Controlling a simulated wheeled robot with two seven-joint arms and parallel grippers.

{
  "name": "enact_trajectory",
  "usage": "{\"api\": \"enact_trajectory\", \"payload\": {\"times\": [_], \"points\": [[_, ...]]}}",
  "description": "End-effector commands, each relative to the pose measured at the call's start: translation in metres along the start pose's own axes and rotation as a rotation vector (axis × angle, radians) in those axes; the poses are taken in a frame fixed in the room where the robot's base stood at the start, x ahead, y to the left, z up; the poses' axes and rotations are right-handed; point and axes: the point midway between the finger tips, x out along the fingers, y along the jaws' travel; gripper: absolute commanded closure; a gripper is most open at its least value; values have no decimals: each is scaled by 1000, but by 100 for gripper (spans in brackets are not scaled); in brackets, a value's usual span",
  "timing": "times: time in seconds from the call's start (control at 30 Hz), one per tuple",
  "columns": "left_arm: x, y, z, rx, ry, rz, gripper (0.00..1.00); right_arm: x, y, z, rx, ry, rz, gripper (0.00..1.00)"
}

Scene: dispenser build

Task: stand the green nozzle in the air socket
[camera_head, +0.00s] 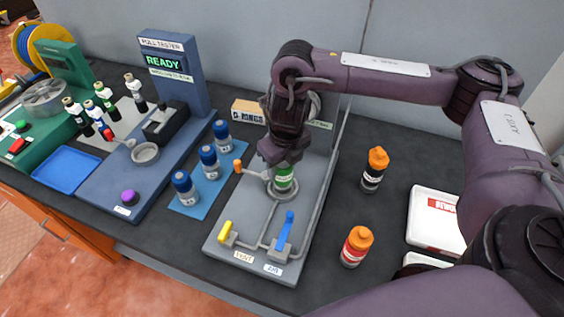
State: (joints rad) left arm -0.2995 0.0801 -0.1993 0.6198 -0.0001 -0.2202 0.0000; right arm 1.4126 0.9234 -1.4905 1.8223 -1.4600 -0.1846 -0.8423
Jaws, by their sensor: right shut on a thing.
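My right gripper (282,157) points down over the grey fixture plate (233,210) and is shut on the green nozzle (284,178). The nozzle is upright, with a green band and pale parts above and below it. Its lower end is at the round grey socket (283,195) on the plate; I cannot tell whether it is fully seated. The gripper hides the nozzle's top. A small orange-tipped lever (238,166) sticks out left of the socket. My left gripper is not in view.
A yellow lever (225,231) and a blue lever (285,229) stand at the plate's front. Blue-capped bottles (208,160) stand to the left, before the blue pull tester (172,60). Orange-capped bottles (375,170) and a white box (433,220) are at the right.

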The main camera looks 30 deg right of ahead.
Motion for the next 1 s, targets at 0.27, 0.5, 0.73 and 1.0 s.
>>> {"api": "enact_trajectory", "payload": {"times": [0.27, 0.5, 0.73, 1.0], "points": [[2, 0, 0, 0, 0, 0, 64, 2, 0, 1, 0, -3, 1, 100], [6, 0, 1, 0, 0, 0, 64, 6, 0, 0, 0, -3, 1, 100], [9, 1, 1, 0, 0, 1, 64, 10, 0, 0, 0, -3, 1, 100], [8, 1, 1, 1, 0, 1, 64, 11, 0, -1, 0, -2, 1, 47]]}}
